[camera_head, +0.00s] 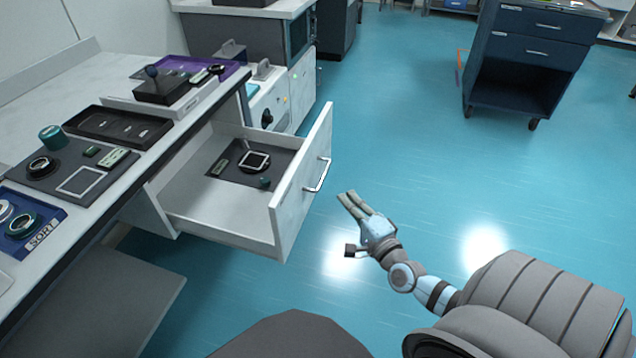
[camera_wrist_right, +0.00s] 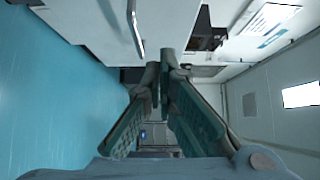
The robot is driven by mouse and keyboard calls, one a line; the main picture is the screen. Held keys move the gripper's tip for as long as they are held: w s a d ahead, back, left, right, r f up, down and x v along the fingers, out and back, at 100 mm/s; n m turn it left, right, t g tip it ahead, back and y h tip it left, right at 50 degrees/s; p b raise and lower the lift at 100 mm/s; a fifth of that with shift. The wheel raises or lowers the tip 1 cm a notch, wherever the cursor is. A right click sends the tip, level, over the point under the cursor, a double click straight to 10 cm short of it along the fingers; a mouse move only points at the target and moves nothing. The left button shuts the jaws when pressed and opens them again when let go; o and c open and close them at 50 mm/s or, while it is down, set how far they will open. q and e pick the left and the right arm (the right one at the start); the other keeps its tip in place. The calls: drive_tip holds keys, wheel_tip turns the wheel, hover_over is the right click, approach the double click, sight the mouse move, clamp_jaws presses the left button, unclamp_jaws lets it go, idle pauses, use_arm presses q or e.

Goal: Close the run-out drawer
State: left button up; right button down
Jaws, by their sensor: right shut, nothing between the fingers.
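The run-out drawer (camera_head: 225,205) is pulled out from under the counter. Its white front panel (camera_head: 300,195) carries a metal bar handle (camera_head: 318,176). A dark mat with a few small items lies inside the drawer. My right gripper (camera_head: 347,199) is shut and empty, to the right of the drawer front and apart from the handle. In the right wrist view the closed fingers (camera_wrist_right: 160,75) meet at the middle, with a white panel and a bar handle beyond them. My left gripper is not in view.
The counter (camera_head: 120,180) on the left holds trays and small parts, including a blue SORT tray (camera_head: 30,220). A dark wheeled cabinet (camera_head: 525,60) stands at the back right. The turquoise floor (camera_head: 420,150) right of the drawer is clear.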

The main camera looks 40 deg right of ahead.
drive_tip(key=shift+w+a+b, duration=0.15)
drive_tip(key=shift+w+b, duration=0.15)
drive_tip(key=shift+w, duration=1.6)
drive_tip(key=shift+w+a+b, duration=0.15)
drive_tip(key=shift+w+b, duration=0.1)
drive_tip(key=shift+w, duration=1.7)
drive_tip(key=shift+w+a+b, duration=0.15)
drive_tip(key=shift+w+b, duration=0.15)
drive_tip(key=shift+w, duration=1.6)
